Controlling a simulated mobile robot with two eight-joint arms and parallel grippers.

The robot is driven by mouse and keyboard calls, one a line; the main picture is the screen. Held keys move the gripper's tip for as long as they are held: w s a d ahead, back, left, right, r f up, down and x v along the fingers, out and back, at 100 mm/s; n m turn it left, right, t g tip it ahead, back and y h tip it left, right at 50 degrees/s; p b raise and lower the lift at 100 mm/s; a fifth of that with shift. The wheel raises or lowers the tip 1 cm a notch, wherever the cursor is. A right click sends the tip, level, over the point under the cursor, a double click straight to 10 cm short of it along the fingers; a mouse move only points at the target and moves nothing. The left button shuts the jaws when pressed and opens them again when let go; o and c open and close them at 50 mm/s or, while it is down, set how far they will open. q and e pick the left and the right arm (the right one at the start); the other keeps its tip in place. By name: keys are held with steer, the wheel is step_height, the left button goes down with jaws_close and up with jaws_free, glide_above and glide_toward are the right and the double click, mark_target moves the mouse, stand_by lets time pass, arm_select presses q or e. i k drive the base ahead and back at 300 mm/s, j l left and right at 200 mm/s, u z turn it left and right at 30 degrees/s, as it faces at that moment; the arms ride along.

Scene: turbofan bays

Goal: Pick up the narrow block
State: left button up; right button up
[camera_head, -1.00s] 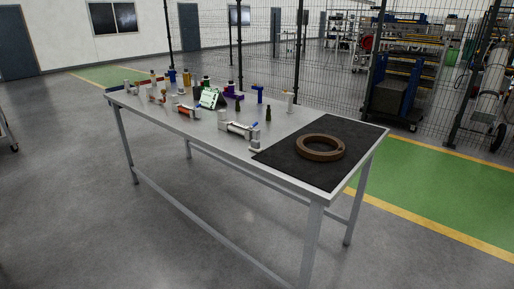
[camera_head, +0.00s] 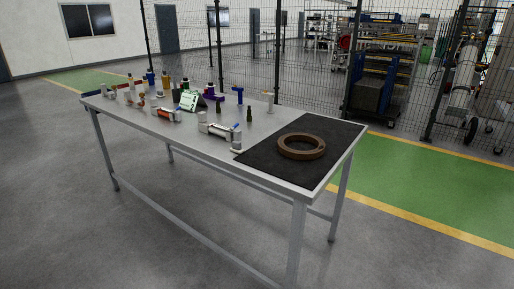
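I cannot make out a narrow block for certain among the small items on the grey table (camera_head: 200,141). A white and grey cylindrical fitting (camera_head: 219,131) lies near the middle of the tabletop. A small pale piece (camera_head: 236,150) sits by the left edge of the black mat (camera_head: 262,170). A brown ring (camera_head: 301,146) lies flat on the mat. Neither of my grippers shows in the head view.
Several bottles and fittings crowd the table's far left end, with a green-and-white panel (camera_head: 189,100) among them. A wire mesh fence (camera_head: 300,70) stands behind the table. Grey floor (camera_head: 60,220) is open in front and to the left.

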mark_target(237, 148)
steer(key=i+z, duration=0.2)
steer(key=z, duration=0.15)
steer(key=i+j+z, duration=0.15)
steer(key=z, duration=0.2)
steer(key=i+j+z, duration=0.1)
steer(key=z, duration=0.2)
steer(key=i+j, duration=0.05)
steer(key=i, duration=0.05)
